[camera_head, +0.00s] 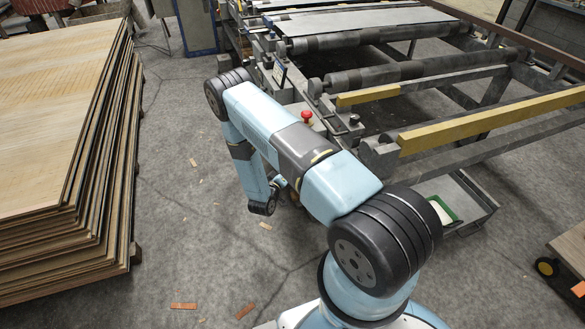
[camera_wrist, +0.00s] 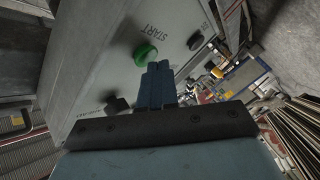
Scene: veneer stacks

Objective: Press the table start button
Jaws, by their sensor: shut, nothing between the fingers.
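The green start button (camera_wrist: 146,54) sits on a grey control panel (camera_wrist: 105,60), under the printed word START, in the wrist view. My gripper (camera_wrist: 160,68) is shut and empty, its blue fingers pointing at the panel. The fingertips appear just beside and below the button in the picture; I cannot tell whether they touch it. In the head view a red mushroom button (camera_head: 306,116) stands on the machine's near side. The green button and my fingertips are hidden there behind my arm.
The roller table (camera_head: 400,75) with yellow rails fills the upper right. A tall veneer stack (camera_head: 60,120) stands at the left. A black knob (camera_wrist: 117,105) is on the panel. A tray (camera_head: 465,205) sits low at the right. Open concrete floor lies between the stack and my arm.

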